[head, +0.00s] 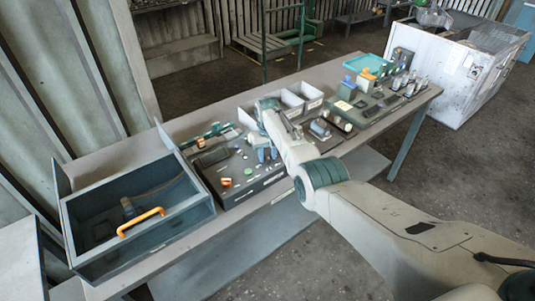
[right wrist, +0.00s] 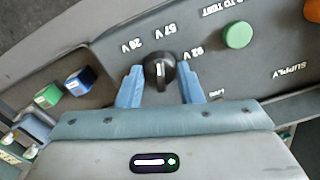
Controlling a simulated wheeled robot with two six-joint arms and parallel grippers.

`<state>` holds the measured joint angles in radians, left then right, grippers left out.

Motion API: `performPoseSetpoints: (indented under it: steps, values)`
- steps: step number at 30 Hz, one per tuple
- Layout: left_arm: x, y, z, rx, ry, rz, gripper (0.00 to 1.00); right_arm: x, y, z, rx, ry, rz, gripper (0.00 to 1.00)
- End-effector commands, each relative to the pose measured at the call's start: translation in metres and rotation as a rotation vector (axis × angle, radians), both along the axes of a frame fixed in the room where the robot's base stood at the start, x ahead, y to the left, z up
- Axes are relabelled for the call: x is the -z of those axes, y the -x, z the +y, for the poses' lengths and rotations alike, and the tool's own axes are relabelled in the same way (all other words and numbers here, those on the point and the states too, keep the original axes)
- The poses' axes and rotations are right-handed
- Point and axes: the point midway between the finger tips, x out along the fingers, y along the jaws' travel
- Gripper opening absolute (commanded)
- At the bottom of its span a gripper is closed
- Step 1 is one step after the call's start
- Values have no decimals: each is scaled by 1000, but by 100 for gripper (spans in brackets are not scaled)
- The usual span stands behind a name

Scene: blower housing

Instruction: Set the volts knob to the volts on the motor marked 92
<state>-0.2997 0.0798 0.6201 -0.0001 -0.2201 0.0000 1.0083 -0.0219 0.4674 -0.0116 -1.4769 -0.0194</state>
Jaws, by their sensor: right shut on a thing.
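The black volts knob (right wrist: 160,72) is on a dark panel in the right wrist view, with a white line running roughly vertically in that picture. Three volt labels stand around it, upside down: one left, one beyond the middle (right wrist: 165,31), one right. My right gripper (right wrist: 160,82) has its blue fingers on either side of the knob and is shut on it. In the head view my right gripper (head: 266,155) is over the panel box (head: 240,195). Motor-like cylinders (head: 320,128) lie right of it; their markings are unreadable. My left gripper is not in view.
A green button (right wrist: 237,35) is close to the knob. A grey open box (head: 80,200) with an orange handle (head: 141,222) stands left of the panel. White bins (head: 300,100) stand behind; small bottles and parts crowd the bench's right end.

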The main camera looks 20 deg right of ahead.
Motion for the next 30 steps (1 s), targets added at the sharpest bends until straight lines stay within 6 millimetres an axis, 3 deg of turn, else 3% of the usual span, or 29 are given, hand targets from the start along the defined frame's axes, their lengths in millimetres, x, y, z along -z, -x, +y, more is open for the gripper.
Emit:
performPoseSetpoints:
  steps: [30]
  values:
    - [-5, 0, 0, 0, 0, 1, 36, -3, -2, -1, 954, -1, -7, 11]
